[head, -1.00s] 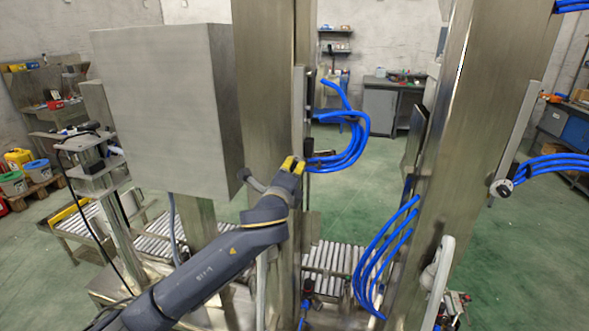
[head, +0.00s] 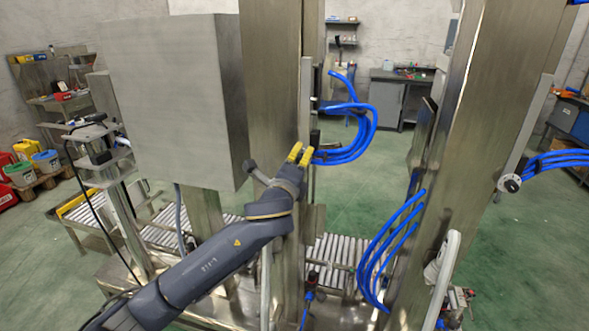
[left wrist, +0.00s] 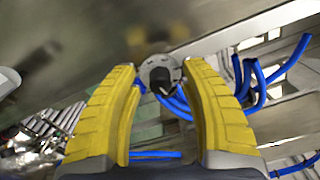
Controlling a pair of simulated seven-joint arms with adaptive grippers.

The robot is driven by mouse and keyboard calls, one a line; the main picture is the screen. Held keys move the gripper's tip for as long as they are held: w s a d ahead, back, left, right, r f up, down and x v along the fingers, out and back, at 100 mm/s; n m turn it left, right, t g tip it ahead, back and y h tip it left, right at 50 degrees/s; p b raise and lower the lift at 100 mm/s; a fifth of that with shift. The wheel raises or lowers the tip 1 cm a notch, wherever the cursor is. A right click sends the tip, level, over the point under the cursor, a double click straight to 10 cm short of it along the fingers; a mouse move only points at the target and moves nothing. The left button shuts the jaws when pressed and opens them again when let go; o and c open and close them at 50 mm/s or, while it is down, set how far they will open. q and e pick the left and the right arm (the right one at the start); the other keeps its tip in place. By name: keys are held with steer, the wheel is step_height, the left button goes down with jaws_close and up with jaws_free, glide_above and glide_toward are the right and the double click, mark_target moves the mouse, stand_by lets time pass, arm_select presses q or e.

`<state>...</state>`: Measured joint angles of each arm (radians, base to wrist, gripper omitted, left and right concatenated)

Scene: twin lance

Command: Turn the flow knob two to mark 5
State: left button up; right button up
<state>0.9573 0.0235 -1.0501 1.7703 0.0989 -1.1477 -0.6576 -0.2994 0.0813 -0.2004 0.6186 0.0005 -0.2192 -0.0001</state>
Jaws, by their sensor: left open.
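A round dial knob (left wrist: 160,75) with a dark pointer shows in the left wrist view, on a metal surface between and just beyond my yellow fingers. Its mark numbers are too blurred to read. My left gripper (head: 301,154) is open beside the left steel column, and its fingers in the left wrist view (left wrist: 165,110) stand on either side of the knob without clearly touching it. In the head view this knob is hidden by the gripper. A second dial knob (head: 511,184), black and white, sits on the right column. I cannot tell by label which is knob two. My right gripper is not in view.
The left steel column (head: 270,95) and a large grey box (head: 165,95) stand close to my left arm. Blue hoses (head: 370,125) loop out just right of the gripper. More hoses (head: 385,250) hang by the right column (head: 490,110). A roller conveyor (head: 335,250) lies below.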

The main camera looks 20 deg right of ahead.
arm_select(q)
steer(key=v, duration=1.1)
steer(key=shift+s+a, duration=0.2)
steer(key=shift+s, duration=0.1)
